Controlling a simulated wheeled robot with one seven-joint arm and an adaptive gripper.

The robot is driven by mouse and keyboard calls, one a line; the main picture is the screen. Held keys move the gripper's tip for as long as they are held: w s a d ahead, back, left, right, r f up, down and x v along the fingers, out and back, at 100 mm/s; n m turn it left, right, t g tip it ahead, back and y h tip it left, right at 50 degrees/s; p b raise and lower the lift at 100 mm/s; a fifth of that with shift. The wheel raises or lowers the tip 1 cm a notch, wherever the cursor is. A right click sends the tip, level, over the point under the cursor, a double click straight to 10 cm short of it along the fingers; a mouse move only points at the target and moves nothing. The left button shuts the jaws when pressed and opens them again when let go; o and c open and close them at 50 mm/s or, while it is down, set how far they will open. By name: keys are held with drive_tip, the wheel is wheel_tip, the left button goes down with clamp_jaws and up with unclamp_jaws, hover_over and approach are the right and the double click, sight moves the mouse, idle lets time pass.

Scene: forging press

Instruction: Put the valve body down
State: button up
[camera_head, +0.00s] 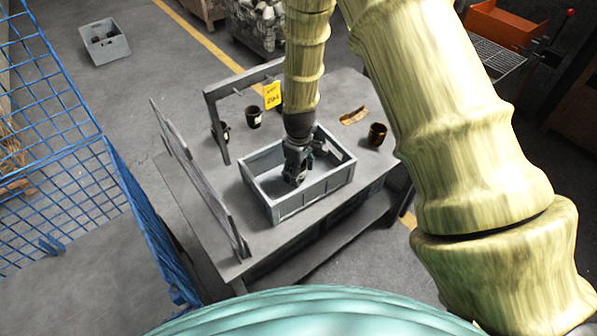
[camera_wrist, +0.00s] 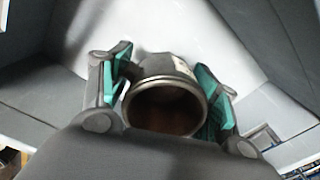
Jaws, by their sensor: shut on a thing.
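The valve body (camera_wrist: 165,100) is a dark metal, round-mouthed piece with a pale label patch, seen in the wrist view. My gripper (camera_wrist: 168,92) is shut on it, with a green pad on each side of it. In the head view my gripper (camera_head: 296,172) points down inside a grey crate (camera_head: 305,208) on the table. The wrist view shows the crate's pale floor and grey walls (camera_wrist: 25,100) around the part. In the head view the valve body is mostly hidden by my gripper. I cannot tell whether it touches the crate floor.
The grey table (camera_head: 225,185) also holds a dark cup (camera_head: 377,134), another dark cup (camera_head: 253,117), a brown piece (camera_head: 353,116) and a frame with a yellow tag (camera_head: 271,95). A blue mesh cage (camera_head: 65,150) stands at the left. Another grey crate (camera_head: 105,42) is on the floor.

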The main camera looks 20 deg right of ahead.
drive_tip(key=shift+f, duration=0.85)
drive_tip(key=shift+f, duration=0.1)
drive_tip(key=o, duration=1.3)
drive_tip(key=shift+r+b, duration=1.85)
drive_tip(key=shift+r, duration=4.25)
